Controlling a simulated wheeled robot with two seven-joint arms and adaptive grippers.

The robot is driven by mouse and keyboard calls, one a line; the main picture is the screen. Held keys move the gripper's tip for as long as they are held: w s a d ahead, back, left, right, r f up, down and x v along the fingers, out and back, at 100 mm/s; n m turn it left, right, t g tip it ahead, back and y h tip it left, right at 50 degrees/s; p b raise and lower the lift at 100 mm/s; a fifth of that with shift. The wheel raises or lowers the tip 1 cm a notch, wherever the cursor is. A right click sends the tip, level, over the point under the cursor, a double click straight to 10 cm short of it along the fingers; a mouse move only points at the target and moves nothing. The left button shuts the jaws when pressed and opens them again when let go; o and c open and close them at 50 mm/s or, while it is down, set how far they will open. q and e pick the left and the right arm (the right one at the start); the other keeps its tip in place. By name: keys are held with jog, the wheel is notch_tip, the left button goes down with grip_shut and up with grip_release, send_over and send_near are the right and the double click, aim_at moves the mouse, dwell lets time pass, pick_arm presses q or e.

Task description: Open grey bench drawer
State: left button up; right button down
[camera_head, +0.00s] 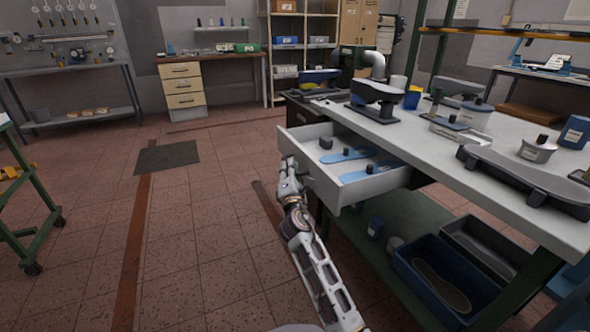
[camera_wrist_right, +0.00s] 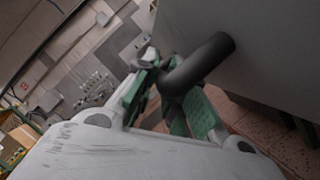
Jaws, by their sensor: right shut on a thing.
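The grey bench drawer (camera_head: 345,192) stands pulled out from under the light grey bench top (camera_head: 440,142), in the middle of the head view. Its inside shows, with blue insoles (camera_head: 345,156) and small dark blocks. My right gripper (camera_head: 289,166) is at the drawer's front face. In the right wrist view, my right gripper (camera_wrist_right: 170,95) has its green fingers around the dark bar handle (camera_wrist_right: 205,62) on the grey drawer front (camera_wrist_right: 265,45). It is shut on the handle. My left gripper is not in view.
Shoe lasts and tools stand on the bench top. The tiled floor left of the drawer is open, with a dark mat (camera_head: 167,157). A green wheeled frame (camera_head: 40,210) stands at the left edge.

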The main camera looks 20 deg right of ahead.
jog(key=c, duration=1.7)
grip_release()
jog(key=shift+c, duration=0.2)
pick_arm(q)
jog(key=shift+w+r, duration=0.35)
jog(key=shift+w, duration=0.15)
